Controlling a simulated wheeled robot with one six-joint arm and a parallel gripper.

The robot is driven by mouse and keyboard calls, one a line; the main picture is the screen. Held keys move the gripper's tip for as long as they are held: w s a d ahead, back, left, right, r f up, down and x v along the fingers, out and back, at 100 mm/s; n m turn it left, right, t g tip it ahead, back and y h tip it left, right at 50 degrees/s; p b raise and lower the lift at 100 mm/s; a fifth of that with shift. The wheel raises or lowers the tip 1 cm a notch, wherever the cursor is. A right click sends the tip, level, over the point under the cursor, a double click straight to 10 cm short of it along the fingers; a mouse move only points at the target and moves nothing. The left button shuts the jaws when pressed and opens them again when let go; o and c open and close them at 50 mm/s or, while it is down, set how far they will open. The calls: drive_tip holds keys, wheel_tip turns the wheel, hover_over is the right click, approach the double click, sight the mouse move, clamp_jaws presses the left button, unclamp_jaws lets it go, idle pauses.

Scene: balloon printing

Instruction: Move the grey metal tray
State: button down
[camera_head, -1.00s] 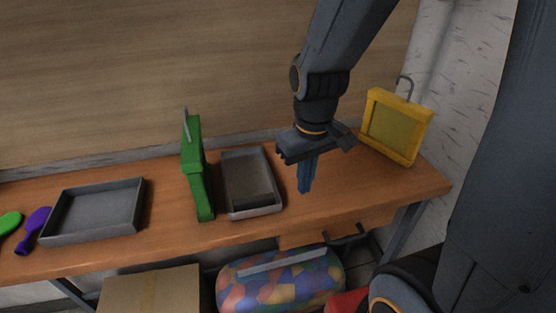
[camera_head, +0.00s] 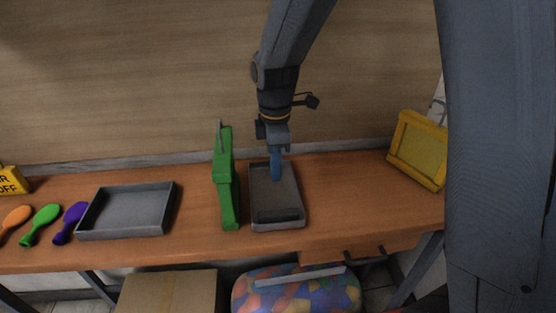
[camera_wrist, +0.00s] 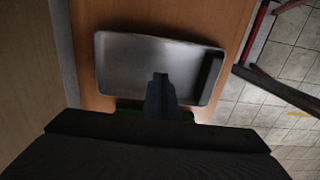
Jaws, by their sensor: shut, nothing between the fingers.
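A shallow grey metal tray (camera_head: 291,219) with a raised rim lies on the wooden table, just right of the green frame. It also shows in the wrist view (camera_wrist: 130,65), with a dark strip near its right end. A wider, darker grey tray (camera_head: 127,213) lies further left on the table and looks empty. My gripper (camera_head: 276,178) points down over the back part of the narrower tray, blue fingers together and empty. In the wrist view the fingers (camera_wrist: 161,82) overlap the tray's near side. I cannot tell whether they touch it.
A green frame (camera_head: 227,185) stands between the trays, close to the narrower one. Purple (camera_head: 70,222), green (camera_head: 40,224) and orange (camera_head: 15,220) balloons lie at the left. A yellow frame (camera_head: 419,150) stands at the right. Table right of the narrower tray is clear.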

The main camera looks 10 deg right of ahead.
sight(291, 194)
wheel_tip(291, 194, down, 5)
drive_tip(key=shift+r+p, duration=0.1)
drive_tip(key=shift+p, duration=0.4)
drive_tip(key=d, duration=0.1)
drive_tip(key=d+p, duration=0.1)
drive_tip(key=d, duration=0.1)
drive_tip(key=shift+f, duration=0.25)
drive_tip(key=shift+d+f+p, duration=0.1)
drive_tip(key=shift+d+p, duration=0.25)
drive_tip(key=shift+d, duration=0.2)
